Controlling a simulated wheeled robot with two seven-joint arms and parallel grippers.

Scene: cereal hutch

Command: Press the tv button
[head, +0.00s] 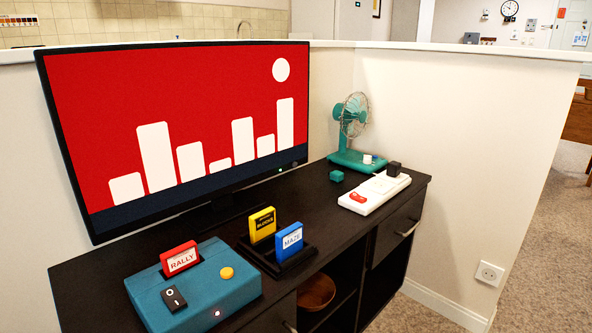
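The TV (190,150) stands on the dark cabinet with its screen lit, showing white bars and a white disc on red. On its lower bezel, near the right corner, is a small dark round button (295,164). A small green light (280,169) glows just left of it. Neither of my grippers is in the head view, and nothing covers the button.
On the dark cabinet (330,210) are a teal console (230,290) with a red RALLY cartridge (180,258), a holder with yellow (262,224) and blue (289,242) cartridges, a white power strip (362,203), a teal cube (337,176) and a teal fan (352,130).

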